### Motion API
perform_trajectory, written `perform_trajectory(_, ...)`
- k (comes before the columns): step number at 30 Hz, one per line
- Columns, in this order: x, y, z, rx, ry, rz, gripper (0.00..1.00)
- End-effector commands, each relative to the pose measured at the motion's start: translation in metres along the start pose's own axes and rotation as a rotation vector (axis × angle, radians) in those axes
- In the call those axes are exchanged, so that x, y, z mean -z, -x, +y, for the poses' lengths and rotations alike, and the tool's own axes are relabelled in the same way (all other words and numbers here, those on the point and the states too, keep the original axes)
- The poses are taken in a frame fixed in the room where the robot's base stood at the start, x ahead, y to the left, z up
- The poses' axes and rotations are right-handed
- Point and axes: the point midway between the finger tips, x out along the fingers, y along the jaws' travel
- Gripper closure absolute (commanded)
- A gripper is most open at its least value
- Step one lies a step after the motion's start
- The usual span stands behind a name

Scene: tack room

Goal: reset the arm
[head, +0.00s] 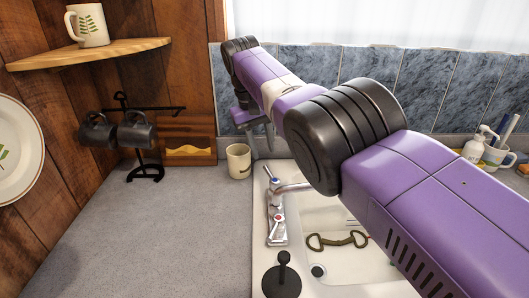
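My purple and black arm stretches from the lower right across the sink (262,215) toward the back wall. Its far end bends down near the tiles. My gripper (262,146) is small there and partly hidden behind the arm, just right of a cream mug (239,161) on the counter. I cannot tell whether it is open or shut, and I see nothing clearly held in it.
A faucet (278,219) and a bit-shaped metal piece (337,241) are at the sink. The left counter (150,235) is clear.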

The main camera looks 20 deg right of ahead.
Motion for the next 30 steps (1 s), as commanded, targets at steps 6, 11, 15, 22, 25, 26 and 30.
perform_trajectory(6,0.000,0.005,0.000,0.000,0.000,-0.001,0.66)
perform_trajectory(11,0.000,0.005,0.000,0.000,0.000,-0.001,0.66)
perform_trajectory(15,0.000,0.005,0.000,0.000,0.000,-0.001,0.66)
perform_trajectory(22,0.000,0.031,0.005,0.000,0.000,0.000,0.66)
perform_trajectory(25,0.000,0.048,0.008,0.000,0.000,0.000,0.66)
perform_trajectory(26,0.000,0.053,0.009,0.000,0.000,0.000,0.66)
perform_trajectory(30,0.000,0.070,0.013,0.000,0.000,-0.001,0.66)
